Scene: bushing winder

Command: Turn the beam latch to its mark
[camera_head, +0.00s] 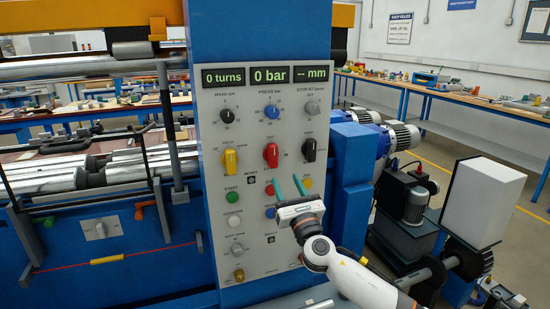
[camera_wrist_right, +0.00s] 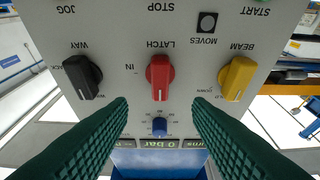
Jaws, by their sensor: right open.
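The latch is a red lever knob (camera_head: 271,155) on the grey control panel, between the yellow and black knobs. It also shows in the right wrist view (camera_wrist_right: 160,77), beside the upside-down word LATCH, with an IN mark to its side. The lever lies along the panel's vertical and does not point at IN. My right gripper (camera_head: 288,182) is open and empty, with its green fingers toward the panel, just below the red knob in the head view. In the wrist view its fingertips (camera_wrist_right: 160,102) stand either side of the knob's line, apart from it. My left gripper is out of view.
The yellow BEAM knob (camera_wrist_right: 238,79) and black WAY knob (camera_wrist_right: 84,76) flank the latch closely. Displays (camera_head: 270,76) read 0 turns, 0 bar and -- mm. A green button (camera_head: 232,197) and other dials sit lower, some hidden by my gripper. Motors (camera_head: 401,136) stand right of the panel.

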